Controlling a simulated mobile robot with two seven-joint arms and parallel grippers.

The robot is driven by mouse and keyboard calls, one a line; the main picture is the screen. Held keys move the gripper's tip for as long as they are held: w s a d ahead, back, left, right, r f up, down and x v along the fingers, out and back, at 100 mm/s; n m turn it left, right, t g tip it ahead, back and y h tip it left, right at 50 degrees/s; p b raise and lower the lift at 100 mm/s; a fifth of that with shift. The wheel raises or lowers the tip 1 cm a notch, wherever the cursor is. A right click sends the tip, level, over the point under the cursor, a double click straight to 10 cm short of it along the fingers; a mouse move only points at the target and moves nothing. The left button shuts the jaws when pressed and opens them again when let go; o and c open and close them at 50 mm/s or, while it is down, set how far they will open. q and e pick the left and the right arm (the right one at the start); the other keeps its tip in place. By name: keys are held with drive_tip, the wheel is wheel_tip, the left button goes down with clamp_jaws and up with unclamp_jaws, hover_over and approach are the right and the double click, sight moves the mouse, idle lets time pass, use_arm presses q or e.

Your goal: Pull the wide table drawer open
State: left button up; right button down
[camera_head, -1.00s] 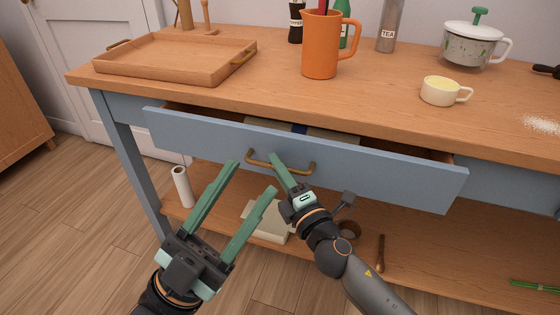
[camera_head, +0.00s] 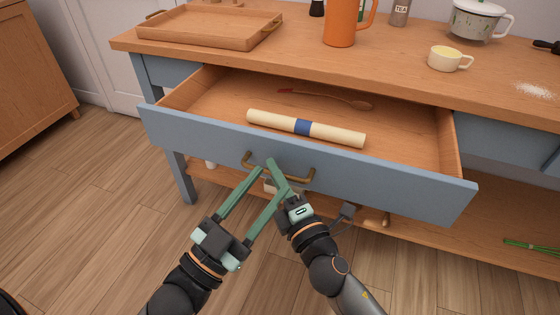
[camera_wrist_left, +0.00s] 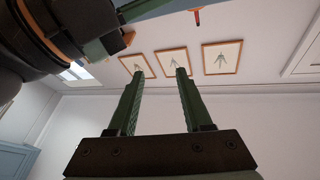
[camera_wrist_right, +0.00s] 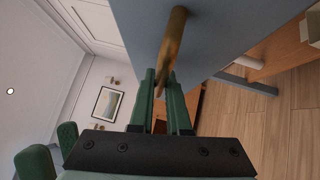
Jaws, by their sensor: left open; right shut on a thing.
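The wide table drawer (camera_head: 380,185) has a blue front and stands well out from the table, its wooden inside in view. A brass bar handle (camera_head: 299,178) is on its front; it also shows in the right wrist view (camera_wrist_right: 174,40). My right gripper (camera_head: 272,166) is shut on the handle; in the right wrist view its green fingers (camera_wrist_right: 165,85) close around the bar. My left gripper (camera_head: 266,184) is open and empty, just in front of the drawer front and beside the right gripper. In the left wrist view its fingers (camera_wrist_left: 156,78) are apart with nothing between.
In the drawer lie a pale roll with a blue band (camera_head: 335,132) and a wooden spoon (camera_head: 345,101). The floor at left is clear.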

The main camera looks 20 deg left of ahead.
use_arm(q)
drive_tip(key=shift+f+g+y, duration=0.3)
drive_tip(key=shift+f, duration=0.3)
use_arm(e)
drive_tip(key=shift+s, duration=0.7)
drive_tip(key=c, duration=0.9)
unclamp_jaws()
drive_tip(key=shift+s, duration=0.1)
drive_tip(key=shift+s+d+f, duration=0.1)
drive_tip(key=shift+s+d, duration=0.15)
drive_tip(key=shift+d, duration=0.05)
use_arm(q)
drive_tip(key=shift+r, duration=0.25)
use_arm(e)
drive_tip(key=v, duration=1.1)
drive_tip(key=shift+s+d, duration=0.15)
drive_tip(key=shift+s, duration=0.1)
